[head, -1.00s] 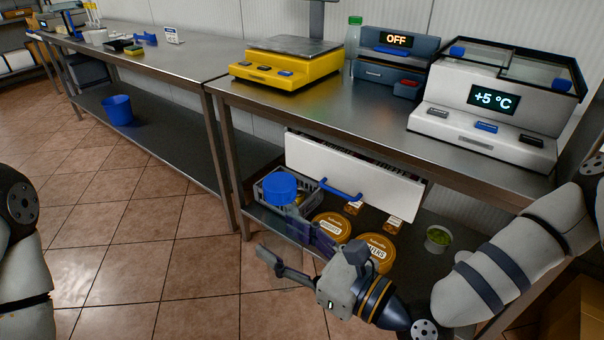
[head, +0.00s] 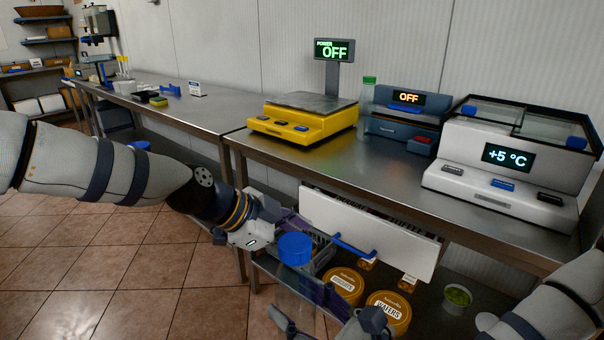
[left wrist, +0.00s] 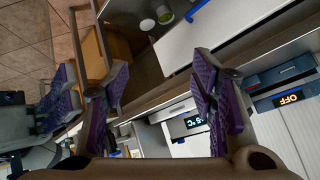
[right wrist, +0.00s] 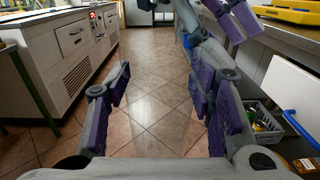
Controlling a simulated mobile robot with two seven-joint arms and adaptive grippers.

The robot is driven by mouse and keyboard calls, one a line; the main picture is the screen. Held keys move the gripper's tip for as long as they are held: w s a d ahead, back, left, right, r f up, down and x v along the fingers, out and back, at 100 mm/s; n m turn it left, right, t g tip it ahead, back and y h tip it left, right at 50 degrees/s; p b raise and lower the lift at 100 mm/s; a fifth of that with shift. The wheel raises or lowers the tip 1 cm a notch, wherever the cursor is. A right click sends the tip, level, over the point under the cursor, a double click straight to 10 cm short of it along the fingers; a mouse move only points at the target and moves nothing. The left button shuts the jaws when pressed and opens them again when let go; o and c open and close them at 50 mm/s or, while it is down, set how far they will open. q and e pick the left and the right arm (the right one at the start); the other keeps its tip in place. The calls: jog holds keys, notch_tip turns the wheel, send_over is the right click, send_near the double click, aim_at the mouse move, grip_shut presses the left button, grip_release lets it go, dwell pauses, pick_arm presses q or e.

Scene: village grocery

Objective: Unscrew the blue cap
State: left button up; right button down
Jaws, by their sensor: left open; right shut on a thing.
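The blue cap (head: 295,249) sits on top of a clear bottle (head: 292,284), upright in the head view. My right gripper (head: 305,305) is shut on the bottle's body below the cap, in front of the lower shelf. In the right wrist view the see-through bottle (right wrist: 153,115) shows only faintly between the purple pads. My left gripper (left wrist: 158,82) is open, with nothing between its pads. In the head view it has come in from the left, just behind and above the cap, its fingers partly hidden. I cannot tell whether it touches the cap.
A steel table (head: 345,160) carries a yellow scale (head: 305,118), a bottle with a green cap (head: 368,95) and a white cooler (head: 500,170). An open white drawer front (head: 365,232) juts out near the grippers. A grey crate (head: 322,250) and round tins (head: 388,315) stand on the shelf below.

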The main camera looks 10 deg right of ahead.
pick_arm(q)
notch_tip(320, 180, up, 6)
jog(key=d+m, duration=0.2)
jog(key=m, duration=0.2)
notch_tip(320, 180, up, 13)
jog(key=m+g+y, duration=0.3)
jog(key=m+y, duration=0.5)
jog(key=m, duration=0.9)
send_over(302, 240)
jog(key=shift+m+y, duration=0.3)
notch_tip(302, 240, down, 7)
jog(key=shift+r, duration=0.1)
jog(key=shift+f, duration=0.5)
